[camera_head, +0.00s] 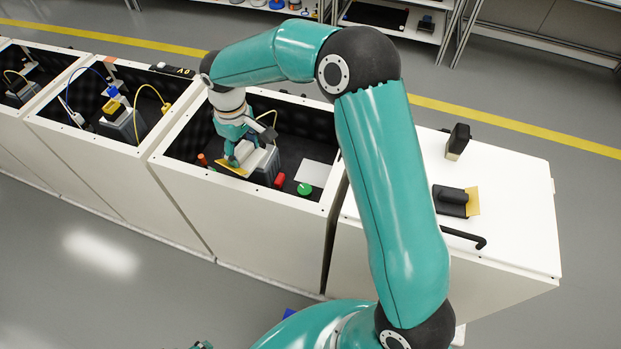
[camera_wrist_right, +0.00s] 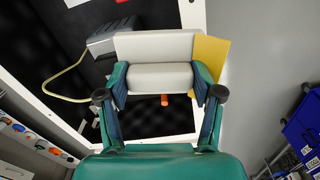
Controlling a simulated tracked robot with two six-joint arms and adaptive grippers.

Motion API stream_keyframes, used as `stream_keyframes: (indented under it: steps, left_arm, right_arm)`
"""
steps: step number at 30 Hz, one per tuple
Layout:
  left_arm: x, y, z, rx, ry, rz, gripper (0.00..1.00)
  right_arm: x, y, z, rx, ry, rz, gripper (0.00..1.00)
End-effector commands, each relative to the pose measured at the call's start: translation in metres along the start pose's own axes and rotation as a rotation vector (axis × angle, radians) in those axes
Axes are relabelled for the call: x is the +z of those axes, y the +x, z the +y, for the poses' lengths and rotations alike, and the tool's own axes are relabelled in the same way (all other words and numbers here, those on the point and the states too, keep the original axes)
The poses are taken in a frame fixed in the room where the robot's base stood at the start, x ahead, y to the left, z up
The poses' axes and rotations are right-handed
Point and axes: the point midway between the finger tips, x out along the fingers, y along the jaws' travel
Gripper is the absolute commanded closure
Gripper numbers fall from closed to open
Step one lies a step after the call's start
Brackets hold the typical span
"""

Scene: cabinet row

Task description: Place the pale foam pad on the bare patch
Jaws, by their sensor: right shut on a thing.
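The pale foam pad (camera_wrist_right: 155,60) is a grey-white stepped block with a yellow piece (camera_wrist_right: 210,57) at one end. My right gripper (camera_wrist_right: 160,92) is shut on it, a finger at each side. In the head view my right gripper (camera_head: 237,152) is inside the open cabinet, beside a grey device, and partly hides the pad. The bare patch (camera_head: 313,173) appears to be the white rectangle on the cabinet's dark floor, to the right of the pad and clear of things.
The grey device (camera_wrist_right: 108,38) with a yellow cable stands close to the pad. White cabinet walls (camera_head: 240,204) surround the space. A black block (camera_head: 450,200) lies on the closed cabinet top.

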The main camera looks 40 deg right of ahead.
Motion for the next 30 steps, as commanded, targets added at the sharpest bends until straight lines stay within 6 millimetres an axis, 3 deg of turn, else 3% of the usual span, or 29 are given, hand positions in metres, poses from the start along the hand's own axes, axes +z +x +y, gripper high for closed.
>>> stream_keyframes:
  steps: [1, 8, 18, 24, 30]
  left_arm:
    - [0.0, 0.013, -0.005, 0.0, 0.0, 0.0, 0.39]
    - [0.0, 0.045, -0.016, 0.0, 0.0, 0.0, 0.39]
    - [-0.001, 0.091, -0.033, 0.0, 0.0, 0.0, 0.39]
    - [-0.001, 0.11, -0.04, 0.0, 0.0, 0.0, 0.39]
    - [-0.001, 0.118, -0.043, 0.0, 0.0, 0.0, 0.39]
  right_arm:
    - [0.002, 0.008, 0.012, 0.002, -0.07, 0.002, 0.58]
    - [0.017, 0.013, 0.064, 0.003, -0.53, 0.001, 0.58]
    - [0.053, 0.016, 0.134, 0.002, -1.23, 0.0, 0.58]
    - [0.075, 0.014, 0.163, 0.002, -1.566, 0.001, 0.58]
    - [0.086, 0.012, 0.175, 0.001, -1.743, 0.003, 0.58]
